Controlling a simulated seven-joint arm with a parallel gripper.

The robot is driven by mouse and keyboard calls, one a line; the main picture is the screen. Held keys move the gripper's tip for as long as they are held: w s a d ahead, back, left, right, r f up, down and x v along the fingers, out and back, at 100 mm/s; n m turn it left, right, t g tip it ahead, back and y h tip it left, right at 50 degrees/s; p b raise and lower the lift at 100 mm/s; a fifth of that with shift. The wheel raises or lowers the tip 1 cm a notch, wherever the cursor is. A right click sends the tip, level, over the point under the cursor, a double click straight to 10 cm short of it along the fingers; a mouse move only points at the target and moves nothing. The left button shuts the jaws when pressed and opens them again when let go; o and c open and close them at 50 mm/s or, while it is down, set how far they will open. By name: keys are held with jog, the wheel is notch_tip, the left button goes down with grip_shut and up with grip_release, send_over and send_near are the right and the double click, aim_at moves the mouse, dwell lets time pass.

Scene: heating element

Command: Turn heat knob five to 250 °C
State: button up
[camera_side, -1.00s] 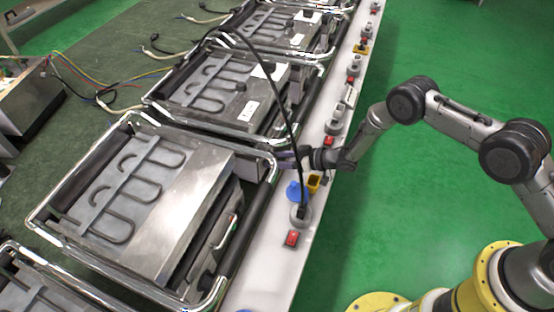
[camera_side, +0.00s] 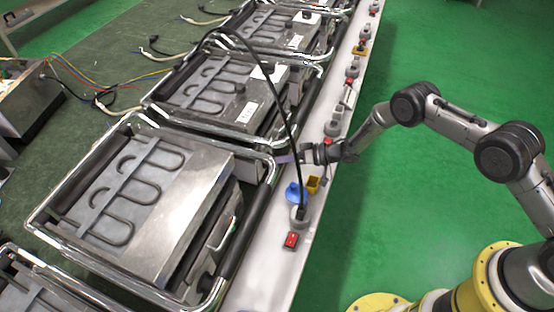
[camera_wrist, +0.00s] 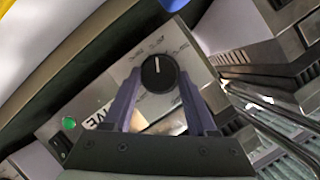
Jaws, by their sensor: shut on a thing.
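The heat knob (camera_wrist: 158,73) is a round black dial with a white pointer line, on a pale panel (camera_wrist: 105,92) with scale marks around it. Its pointer points about straight up in the wrist view. The scale numbers are too small to read. A label (camera_wrist: 100,114) ending in "VE" is partly hidden behind a finger. My gripper (camera_wrist: 159,76) has its two purple fingers on opposite sides of the knob, shut on it. In the side view my gripper (camera_side: 287,158) reaches over the white rail to the near heating unit (camera_side: 140,190). The knob is hidden there.
A green lamp (camera_wrist: 68,123) and a black switch sit on the panel. A black cable rises from a socket (camera_side: 300,214) close to my gripper. A blue cap (camera_side: 296,193) and red switch (camera_side: 291,240) are on the rail. Chrome tubing surrounds the unit.

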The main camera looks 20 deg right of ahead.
jog(key=o, duration=1.4)
jog(key=shift+c, duration=0.2)
jog(key=v, duration=1.4)
